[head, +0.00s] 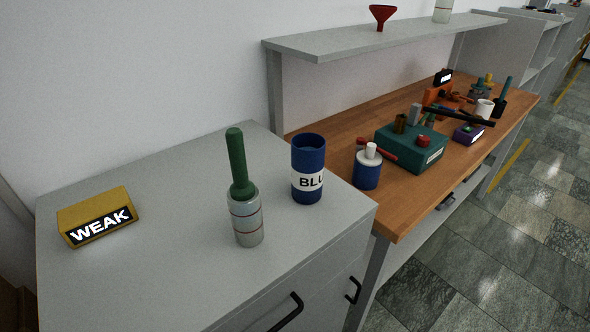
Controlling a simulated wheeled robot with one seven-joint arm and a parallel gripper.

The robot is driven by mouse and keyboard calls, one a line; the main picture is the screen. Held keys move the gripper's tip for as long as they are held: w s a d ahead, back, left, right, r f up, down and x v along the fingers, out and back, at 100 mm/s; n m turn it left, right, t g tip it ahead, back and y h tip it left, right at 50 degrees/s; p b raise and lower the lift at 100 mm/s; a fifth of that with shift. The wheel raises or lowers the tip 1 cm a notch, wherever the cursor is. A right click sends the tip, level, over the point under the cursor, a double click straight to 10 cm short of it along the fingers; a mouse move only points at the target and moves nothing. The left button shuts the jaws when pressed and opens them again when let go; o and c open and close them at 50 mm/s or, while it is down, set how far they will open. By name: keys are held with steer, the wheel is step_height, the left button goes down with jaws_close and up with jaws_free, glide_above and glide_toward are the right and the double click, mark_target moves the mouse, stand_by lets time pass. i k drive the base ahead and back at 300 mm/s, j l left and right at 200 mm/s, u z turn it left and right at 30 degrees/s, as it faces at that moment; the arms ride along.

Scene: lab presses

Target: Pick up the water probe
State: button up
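No label marks anything as the water probe. A green-handled probe-like tool (237,162) stands upright, leaning slightly, in a grey banded jar (247,222) on the grey cabinet top; its lower end is hidden in the jar. A similar teal-handled tool (506,88) stands in a dark holder at the far right end of the wooden bench. I cannot tell which of them is the water probe. My gripper is not in view.
A blue cup labelled "BLU" (309,158) stands right of the jar, a yellow "WEAK" block (97,216) left. The wooden bench (411,208) holds a green box (408,149), a blue bottle (367,173) and clutter beneath a grey shelf (350,40). The cabinet's front middle is clear.

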mark_target(242, 189)
steer(key=i+l, duration=0.5)
steer(key=l, duration=0.2)
steer(key=i+l+u, duration=0.1)
steer(key=u, duration=0.35)
steer(key=l+u, duration=0.15)
steer(key=u, duration=0.3)
steer(key=l+u, duration=0.15)
steer(key=u, duration=0.25)
steer(key=i, duration=0.05)
